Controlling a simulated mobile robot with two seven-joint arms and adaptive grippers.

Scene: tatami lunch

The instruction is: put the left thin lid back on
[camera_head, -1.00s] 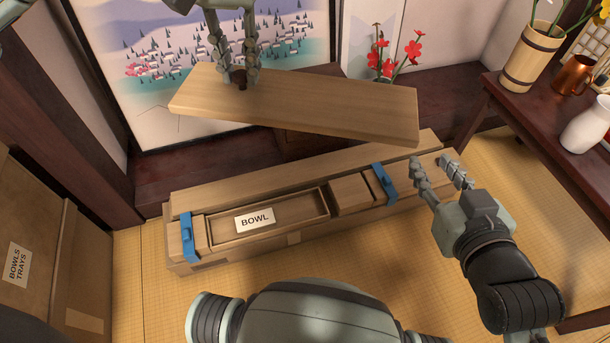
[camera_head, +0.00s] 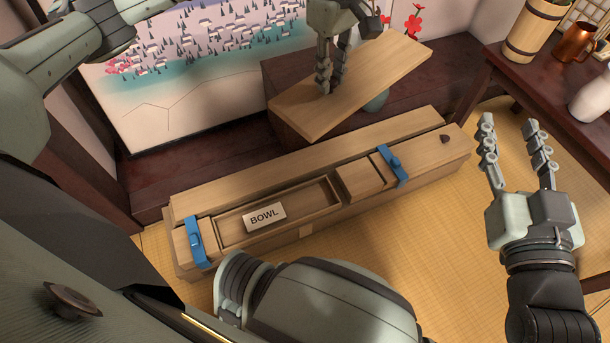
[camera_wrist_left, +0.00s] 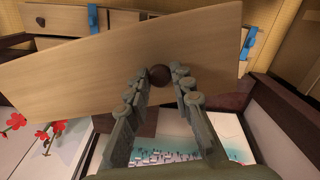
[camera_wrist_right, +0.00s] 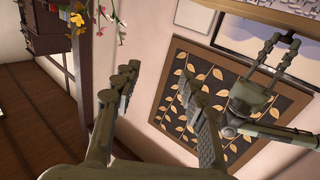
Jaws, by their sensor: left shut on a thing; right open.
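The thin wooden lid (camera_head: 372,82) hangs tilted in the air behind and above the long wooden box (camera_head: 420,178). My left gripper (camera_head: 328,88) is shut on the lid's dark knob, which shows between the fingers in the left wrist view (camera_wrist_left: 159,75). The box's left compartment is open, with a white BOWL label (camera_head: 265,214) inside. The lid is apart from the box. The box's right part is covered and has a dark knob (camera_head: 445,139). My right gripper (camera_head: 513,128) is open and empty, right of the box.
Blue clasps (camera_head: 197,242) and (camera_head: 396,167) sit on the box, with a wooden block (camera_head: 362,180) between them. A dark table (camera_head: 545,82) with a wooden bucket (camera_head: 533,32) and copper mug (camera_head: 573,42) stands at right. A painted screen (camera_head: 190,90) stands behind.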

